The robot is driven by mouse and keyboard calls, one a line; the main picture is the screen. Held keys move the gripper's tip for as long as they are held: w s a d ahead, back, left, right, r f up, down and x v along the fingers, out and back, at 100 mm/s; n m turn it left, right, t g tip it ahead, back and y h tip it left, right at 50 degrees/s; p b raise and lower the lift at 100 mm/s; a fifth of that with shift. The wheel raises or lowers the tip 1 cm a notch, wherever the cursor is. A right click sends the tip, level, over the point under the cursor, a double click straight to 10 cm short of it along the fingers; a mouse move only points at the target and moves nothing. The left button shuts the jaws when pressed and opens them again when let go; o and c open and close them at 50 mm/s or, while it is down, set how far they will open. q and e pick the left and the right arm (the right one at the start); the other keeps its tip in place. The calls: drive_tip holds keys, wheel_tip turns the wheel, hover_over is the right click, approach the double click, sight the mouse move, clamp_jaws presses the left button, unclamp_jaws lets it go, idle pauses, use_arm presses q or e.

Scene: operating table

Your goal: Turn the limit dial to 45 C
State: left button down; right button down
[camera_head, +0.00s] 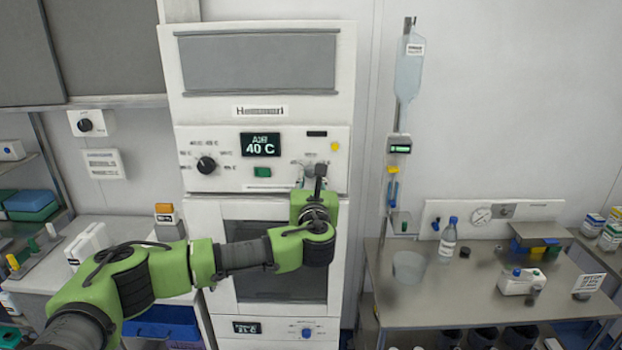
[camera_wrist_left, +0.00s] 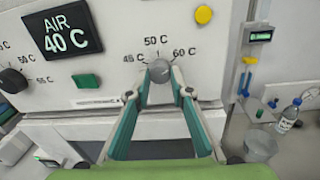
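The limit dial (camera_wrist_left: 160,70) is a small round grey knob on the white cabinet's front panel. Labels 45 C, 50 C and 60 C stand around it, left to right. I cannot make out where its pointer stands. My left gripper (camera_wrist_left: 163,78) has its two fingertips on either side of the knob, closed in against it. In the head view my left gripper (camera_head: 318,180) is at the right part of the panel and mostly hides the dial. My right gripper is in neither view.
A black knob (camera_head: 206,165) sits left on the same panel. A display (camera_head: 260,144) reads AIR 40 C, above a green button (camera_head: 263,172). A yellow button (camera_head: 334,147) is at the upper right. A steel table (camera_head: 450,300) with a bottle (camera_head: 448,237) stands to the right.

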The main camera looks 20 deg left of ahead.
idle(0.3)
use_arm(q)
drive_tip(key=shift+f+n+b, duration=0.2)
drive_tip(key=shift+n+b, duration=0.8)
drive_tip(key=shift+n, duration=0.2)
drive_tip(key=n+b, duration=0.1)
drive_tip(key=n, duration=0.1)
drive_tip(key=shift+d+n+b, duration=0.1)
drive_tip(key=shift+n+b, duration=0.2)
drive_tip(key=n+b, duration=0.3)
drive_tip(key=n, duration=0.3)
drive_tip(key=shift+r, duration=0.15)
drive_tip(key=n+h+b, duration=0.1)
drive_tip(key=n+b, duration=0.1)
drive_tip(key=n, duration=0.4)
drive_tip(key=shift+r+b, duration=0.15)
drive_tip(key=shift+b, duration=0.2)
drive_tip(key=n+b, duration=0.1)
drive_tip(key=n, duration=0.2)
drive_tip(key=shift+r+n+b, duration=0.15)
drive_tip(key=shift+n+b, duration=0.3)
drive_tip(key=shift+n, duration=1.05)
